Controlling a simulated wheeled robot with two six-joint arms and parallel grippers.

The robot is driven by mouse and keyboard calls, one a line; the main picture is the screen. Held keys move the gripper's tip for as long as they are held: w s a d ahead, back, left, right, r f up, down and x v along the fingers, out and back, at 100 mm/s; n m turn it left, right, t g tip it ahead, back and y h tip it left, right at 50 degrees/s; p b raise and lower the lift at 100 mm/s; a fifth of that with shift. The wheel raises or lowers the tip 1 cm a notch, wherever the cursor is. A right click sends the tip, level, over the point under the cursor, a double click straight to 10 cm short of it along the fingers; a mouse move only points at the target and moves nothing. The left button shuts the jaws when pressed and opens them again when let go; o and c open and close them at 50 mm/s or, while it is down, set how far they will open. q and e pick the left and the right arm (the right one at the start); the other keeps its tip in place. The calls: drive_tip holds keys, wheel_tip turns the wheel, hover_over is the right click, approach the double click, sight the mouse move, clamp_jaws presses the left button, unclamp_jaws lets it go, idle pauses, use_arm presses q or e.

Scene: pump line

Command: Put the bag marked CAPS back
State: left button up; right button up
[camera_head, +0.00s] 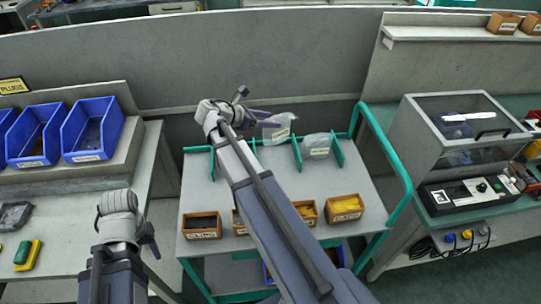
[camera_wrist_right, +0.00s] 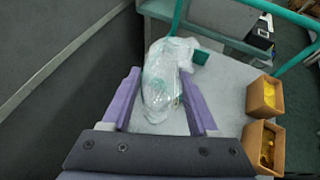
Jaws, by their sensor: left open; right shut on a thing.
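My right gripper (camera_head: 256,116) is above the back of the cart, shut on a clear plastic bag (camera_head: 279,127) with a white label. In the right wrist view, the bag (camera_wrist_right: 166,75) lies between the two purple fingers (camera_wrist_right: 160,108). Its label is too small to read, so I cannot tell if it says CAPS. A second clear bag (camera_head: 318,146) with a white label sits between green dividers at the back of the cart (camera_head: 290,181). My left gripper (camera_head: 148,236) is open and empty, beside the left bench.
Small brown boxes with yellow or dark contents (camera_head: 343,208) line the cart's front edge. The cart's green handle (camera_head: 390,150) rises at its right. Blue bins (camera_head: 92,130) stand on the left bench. A grey machine (camera_head: 465,150) stands at right. A grey partition (camera_head: 290,60) closes the back.

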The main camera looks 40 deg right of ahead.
sight(264, 142)
drive_tip(key=shift+s+f, duration=0.1)
drive_tip(key=shift+s, duration=0.05)
wheel_tip(264, 142, down, 10)
drive_tip(key=b, duration=1)
drive_tip(key=shift+r, duration=0.2)
drive_tip(key=shift+f, duration=0.1)
drive_tip(key=o, duration=0.9)
drive_tip(key=shift+f, duration=0.1)
drive_tip(key=shift+c, duration=0.2)
drive_tip(key=o, duration=0.5)
drive_tip(key=shift+c, duration=0.2)
